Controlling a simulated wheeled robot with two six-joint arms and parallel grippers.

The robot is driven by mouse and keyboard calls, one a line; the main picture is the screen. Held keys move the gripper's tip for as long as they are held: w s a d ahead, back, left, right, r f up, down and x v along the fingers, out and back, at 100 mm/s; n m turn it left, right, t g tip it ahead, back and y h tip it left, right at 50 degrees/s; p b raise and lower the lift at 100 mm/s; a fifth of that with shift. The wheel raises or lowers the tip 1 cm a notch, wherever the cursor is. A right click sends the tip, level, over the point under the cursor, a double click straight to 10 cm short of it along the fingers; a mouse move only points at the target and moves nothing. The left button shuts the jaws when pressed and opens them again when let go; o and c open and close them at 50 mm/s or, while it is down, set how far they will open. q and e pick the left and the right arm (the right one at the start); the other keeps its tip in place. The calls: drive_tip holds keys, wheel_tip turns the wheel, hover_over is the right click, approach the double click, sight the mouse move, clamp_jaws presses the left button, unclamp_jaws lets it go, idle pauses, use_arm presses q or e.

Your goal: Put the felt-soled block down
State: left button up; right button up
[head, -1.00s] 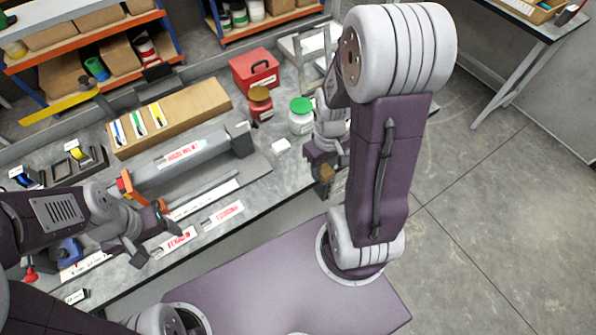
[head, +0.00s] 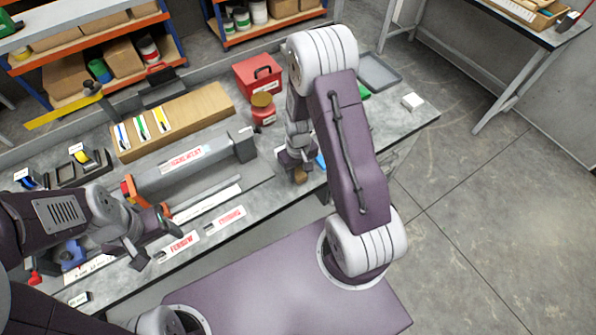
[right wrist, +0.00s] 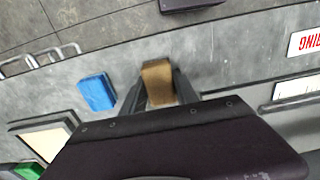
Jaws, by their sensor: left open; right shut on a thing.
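The felt-soled block (right wrist: 157,84) is brown and sits between the two dark fingers of my right gripper (right wrist: 160,92) in the right wrist view. In the head view the block (head: 300,176) shows small below the right gripper (head: 298,165), near the bench's front edge. The felt sole cannot be made out, and I cannot tell whether the block touches the bench top. My left gripper (head: 152,240) is open and empty over the front of the bench at the left.
A blue block (right wrist: 97,92) lies beside the right gripper; it is partly hidden in the head view (head: 320,160). The grey bench top (right wrist: 225,60) is bare right of the held block.

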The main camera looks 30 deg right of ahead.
sight(298, 172)
drive_tip(key=shift+s+f, duration=0.1)
drive_tip(key=o, duration=1.2)
drive_tip(key=shift+r, duration=0.65)
wheel_tip(298, 172, up, 11)
drive_tip(key=s+a+r+m+t, duration=0.1)
drive_tip(key=s+a, duration=0.4)
drive_tip(key=s, duration=0.3)
drive_tip(key=shift+s+r+b, duration=0.2)
drive_tip(key=shift+r+b, duration=0.1)
